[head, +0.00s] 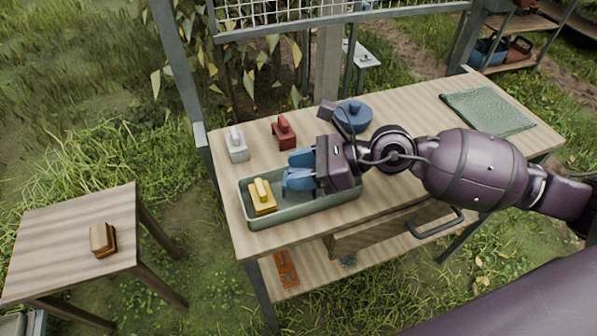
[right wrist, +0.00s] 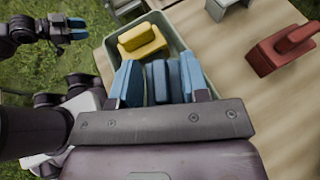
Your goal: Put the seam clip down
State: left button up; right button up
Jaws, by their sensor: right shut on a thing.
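My right gripper (head: 300,170) is over the grey-green tray (head: 305,208), its blue fingers pointing left. In the right wrist view, the fingers are shut on a dark blue block-like thing (right wrist: 161,84), apparently the seam clip. In the head view the gripper mostly hides it, and I cannot tell whether it touches the tray floor. A yellow block with a raised grip (head: 262,197) lies in the tray's left end, apart from the fingers. My left gripper (right wrist: 78,28) shows small at the upper left of the right wrist view; its opening is unclear.
A light grey block (head: 236,145) and a red block (head: 284,133) stand behind the tray. A blue lidded pot (head: 354,117) and a green mat (head: 488,111) are farther right. A small side table (head: 65,240) at left holds a brown block (head: 103,240).

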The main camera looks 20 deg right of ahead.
jog(key=shift+f, duration=0.7)
jog(key=shift+r, duration=0.1)
jog(key=o, duration=0.4)
jog(key=shift+f, duration=0.2)
jog(key=o, duration=0.5)
